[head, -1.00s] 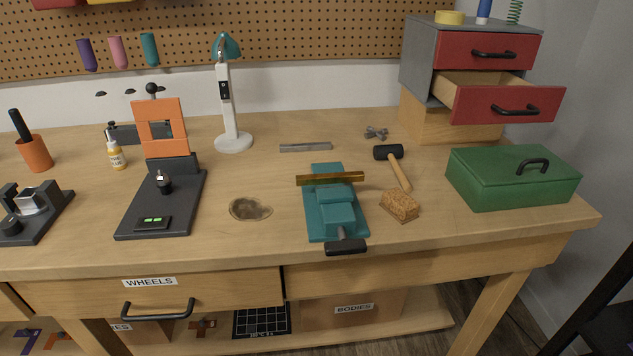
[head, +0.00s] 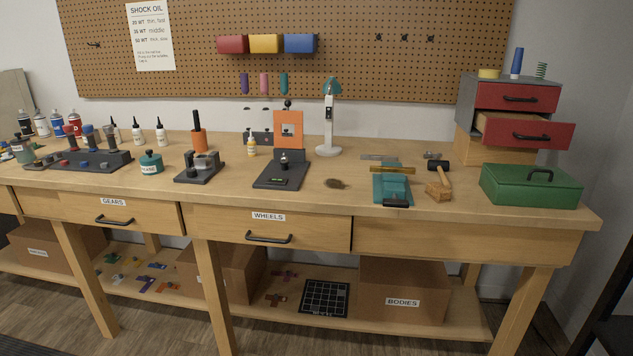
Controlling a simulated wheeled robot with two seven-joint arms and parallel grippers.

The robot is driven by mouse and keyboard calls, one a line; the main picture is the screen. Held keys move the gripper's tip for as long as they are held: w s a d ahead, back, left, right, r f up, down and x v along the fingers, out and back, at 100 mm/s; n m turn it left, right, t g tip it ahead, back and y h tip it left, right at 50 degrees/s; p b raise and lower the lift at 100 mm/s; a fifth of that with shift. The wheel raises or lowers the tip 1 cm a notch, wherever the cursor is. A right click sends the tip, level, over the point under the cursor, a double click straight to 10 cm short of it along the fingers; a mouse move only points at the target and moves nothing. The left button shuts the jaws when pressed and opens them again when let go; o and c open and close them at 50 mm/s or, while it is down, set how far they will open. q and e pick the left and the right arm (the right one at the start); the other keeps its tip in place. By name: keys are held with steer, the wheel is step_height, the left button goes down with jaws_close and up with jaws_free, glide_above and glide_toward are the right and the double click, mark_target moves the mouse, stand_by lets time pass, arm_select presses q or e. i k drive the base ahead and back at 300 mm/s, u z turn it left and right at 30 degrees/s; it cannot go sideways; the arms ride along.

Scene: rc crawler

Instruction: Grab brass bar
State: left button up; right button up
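The brass bar (head: 392,170) lies crosswise on top of the teal vise (head: 391,188), toward the right part of the workbench. It looks like a thin golden strip, longer than the vise is wide. The vise's black handle points toward the bench's front edge. Neither of my grippers shows in the head view.
A black-headed mallet (head: 439,167) and a tan block (head: 438,192) lie right of the vise, then a green toolbox (head: 530,190). A grey metal bar (head: 378,157) lies behind it. A dark press stand (head: 282,170) and a lamp (head: 328,150) stand left. A red drawer (head: 525,132) hangs open.

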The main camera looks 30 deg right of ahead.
mark_target(374, 169)
steer(key=u, duration=0.5)
steer(key=i, duration=0.95)
steer(key=z, duration=0.35)
steer(key=i, duration=0.9)
steer(key=z, duration=0.9)
